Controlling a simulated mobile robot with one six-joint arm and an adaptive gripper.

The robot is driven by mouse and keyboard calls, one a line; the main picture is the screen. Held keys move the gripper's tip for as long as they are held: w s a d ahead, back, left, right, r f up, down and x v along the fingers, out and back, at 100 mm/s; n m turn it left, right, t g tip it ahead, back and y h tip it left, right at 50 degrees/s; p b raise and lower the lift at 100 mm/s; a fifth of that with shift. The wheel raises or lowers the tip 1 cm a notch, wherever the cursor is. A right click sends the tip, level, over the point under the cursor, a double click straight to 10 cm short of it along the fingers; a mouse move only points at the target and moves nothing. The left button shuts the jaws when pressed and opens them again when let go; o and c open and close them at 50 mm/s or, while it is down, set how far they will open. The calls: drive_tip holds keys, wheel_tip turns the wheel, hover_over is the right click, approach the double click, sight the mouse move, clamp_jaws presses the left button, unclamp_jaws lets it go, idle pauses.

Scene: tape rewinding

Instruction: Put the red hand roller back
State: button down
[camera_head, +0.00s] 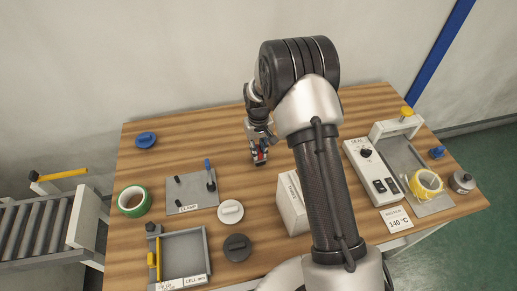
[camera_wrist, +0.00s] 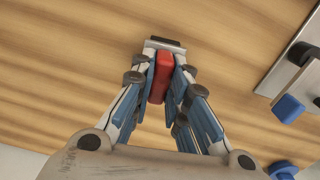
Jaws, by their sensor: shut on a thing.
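The red hand roller (camera_wrist: 160,78) sits between the fingers of my gripper (camera_wrist: 163,85); its red part is pinched, and a dark piece shows just beyond the fingertips in the wrist view. In the head view my gripper (camera_head: 258,153) is over the back middle of the wooden table, with a little red of the roller (camera_head: 262,157) showing between the fingers. The fingers hide much of the roller. I cannot tell whether it touches the table.
A grey plate (camera_head: 190,203) with pegs and a blue handle lies left of my gripper. A white disc (camera_head: 230,211), dark disc (camera_head: 237,247), green tape (camera_head: 134,201) and white box (camera_head: 291,204) are nearby. A sealing machine (camera_head: 371,171) stands right. The back-left table is mostly bare.

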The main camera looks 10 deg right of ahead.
sight(259, 149)
drive_tip(key=shift+f, duration=0.25)
drive_tip(key=c, duration=1.5)
unclamp_jaws()
drive_tip(key=shift+o, duration=0.4)
drive_tip(key=shift+o, duration=0.9)
drive_tip(key=shift+r+p, duration=2.2)
drive_tip(key=shift+r, duration=1.35)
